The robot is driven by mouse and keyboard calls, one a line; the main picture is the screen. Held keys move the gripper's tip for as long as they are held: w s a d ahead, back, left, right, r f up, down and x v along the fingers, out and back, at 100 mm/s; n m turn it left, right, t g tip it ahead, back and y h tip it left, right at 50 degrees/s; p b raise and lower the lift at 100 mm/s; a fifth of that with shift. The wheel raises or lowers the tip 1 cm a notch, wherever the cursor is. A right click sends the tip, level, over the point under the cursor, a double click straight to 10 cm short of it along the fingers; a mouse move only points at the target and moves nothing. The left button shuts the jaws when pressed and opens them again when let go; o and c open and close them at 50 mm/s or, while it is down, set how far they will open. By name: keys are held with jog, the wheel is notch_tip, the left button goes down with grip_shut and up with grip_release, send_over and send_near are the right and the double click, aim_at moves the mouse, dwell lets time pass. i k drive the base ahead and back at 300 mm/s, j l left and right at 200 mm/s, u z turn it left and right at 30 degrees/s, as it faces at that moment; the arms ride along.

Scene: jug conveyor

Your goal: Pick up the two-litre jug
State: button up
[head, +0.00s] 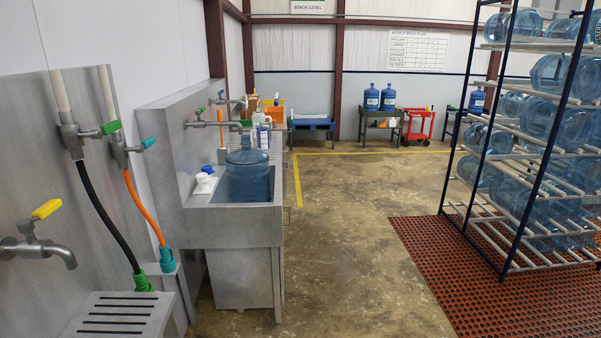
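A large translucent blue jug (247,180) stands upright in the steel sink (233,226), left of centre. A small white container (204,184) sits at the sink's left side. Two blue jugs with labels, one on the left (371,99) and one on the right (388,98), stand on a green-grey bench at the back. Several large clear-blue jugs (553,75) lie on their sides in the rack at right. I cannot tell from size or markings which jug is the two-litre one. My gripper is not in view.
The jug rack (534,165) stands on a red perforated mat (440,250). Wall taps (38,250) and black and orange hoses are at near left, above a slotted steel drain (118,315). A red cart (418,125) is at the back. The concrete floor (345,205) between is clear.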

aim_at(258, 116)
jog(key=i, duration=4.2)
jog(key=i+u, duration=0.2)
jog(key=i, duration=0.3)
jog(key=i+l+u, duration=0.15)
jog(key=i, duration=0.35)
jog(key=i+l+u, duration=0.2)
jog(key=i, duration=0.3)
jog(key=i+l+u, duration=0.2)
jog(key=i+l, duration=0.15)
jog(key=i, duration=0.15)
jog(key=i+l+u, duration=0.2)
jog(key=u, duration=0.15)
jog(key=i+l+u, duration=0.6)
jog(key=u, duration=0.15)
jog(key=i+l+u, duration=0.15)
jog(key=l+u, duration=0.2)
jog(key=i+l+u, duration=0.15)
jog(key=l+u, duration=0.2)
jog(key=l, duration=0.15)
jog(key=l+u, duration=0.35)
jog(key=i+l+u, duration=0.1)
jog(key=l, duration=0.25)
jog(key=i+l+u, duration=0.1)
jog(key=l, duration=0.25)
jog(key=i+l+u, duration=0.1)
jog(key=l, duration=0.3)
jog(key=i, duration=0.05)
